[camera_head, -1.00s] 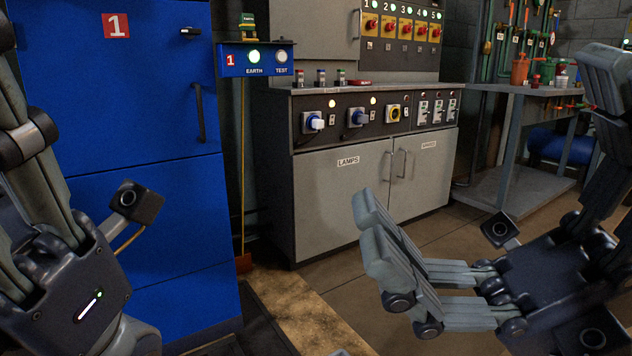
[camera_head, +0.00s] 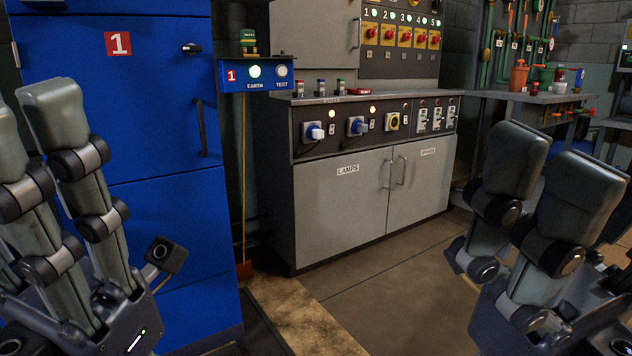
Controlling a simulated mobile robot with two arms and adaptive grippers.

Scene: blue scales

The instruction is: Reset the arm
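My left gripper (camera_head: 28,112) is at the lower left, in front of a blue cabinet. Its grey fingers point up, spread apart and empty; part of the hand is cut off by the left edge. My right gripper (camera_head: 548,172) is at the lower right, in front of the workbench area. Its grey fingers also point up, spread and empty, and its far side is partly hidden. Neither gripper touches anything in view.
The blue cabinet (camera_head: 175,235) marked 1 stands at left. A blue EARTH/TEST box (camera_head: 240,84) is beside it. A grey console (camera_head: 330,215) with switches and plugs stands in the middle. A workbench (camera_head: 500,96) with small pots is at right. Floor between the grippers is clear.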

